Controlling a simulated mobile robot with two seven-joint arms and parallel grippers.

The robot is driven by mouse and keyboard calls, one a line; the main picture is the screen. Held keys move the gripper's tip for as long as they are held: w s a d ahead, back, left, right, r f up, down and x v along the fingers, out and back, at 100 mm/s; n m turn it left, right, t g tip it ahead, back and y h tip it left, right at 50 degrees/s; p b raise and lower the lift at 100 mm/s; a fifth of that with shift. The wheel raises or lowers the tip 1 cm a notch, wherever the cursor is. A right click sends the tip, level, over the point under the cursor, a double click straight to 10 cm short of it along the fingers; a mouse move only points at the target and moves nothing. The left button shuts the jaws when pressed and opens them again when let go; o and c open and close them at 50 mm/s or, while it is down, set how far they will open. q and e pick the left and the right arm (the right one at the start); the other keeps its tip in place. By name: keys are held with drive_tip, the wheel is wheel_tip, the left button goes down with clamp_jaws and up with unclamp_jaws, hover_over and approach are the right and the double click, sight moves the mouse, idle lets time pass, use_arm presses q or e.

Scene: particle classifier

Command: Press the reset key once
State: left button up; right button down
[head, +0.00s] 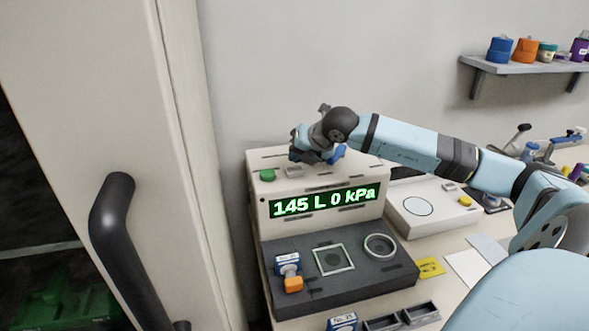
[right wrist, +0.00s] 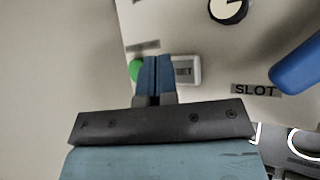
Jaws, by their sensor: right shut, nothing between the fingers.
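The particle classifier (head: 262,215) is a cream unit with a green display (head: 325,202) reading "145 L 0 kPa". On its top are a green button (head: 267,175) and a small pale key (head: 293,171). In the right wrist view the key (right wrist: 187,70) shows the letters "ET", its left part hidden by my fingers. The green button (right wrist: 135,70) is partly hidden to their left. My right gripper (head: 297,157) is shut and empty over the unit's top; its blue fingertips (right wrist: 155,60) overlap the key's left edge. I cannot tell whether they touch it. My left gripper is out of view.
A blue piece (right wrist: 300,68) stands close to my right gripper, near the "SLOT" label (right wrist: 255,90). A round dial (right wrist: 228,8) is beyond. A cabinet handle (head: 112,225) is at left.

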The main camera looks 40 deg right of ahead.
idle(0.4)
drive_tip(key=shift+f, duration=0.1)
idle(0.4)
drive_tip(key=shift+f+b, duration=0.4)
drive_tip(key=shift+b, duration=0.4)
drive_tip(key=shift+f+b, duration=0.25)
drive_tip(key=shift+b, duration=0.05)
drive_tip(key=shift+f+b, duration=0.6)
drive_tip(key=shift+b, duration=0.05)
idle(0.6)
drive_tip(key=shift+r, duration=0.15)
drive_tip(key=shift+r+p, duration=0.45)
drive_tip(key=shift+r, duration=0.7)
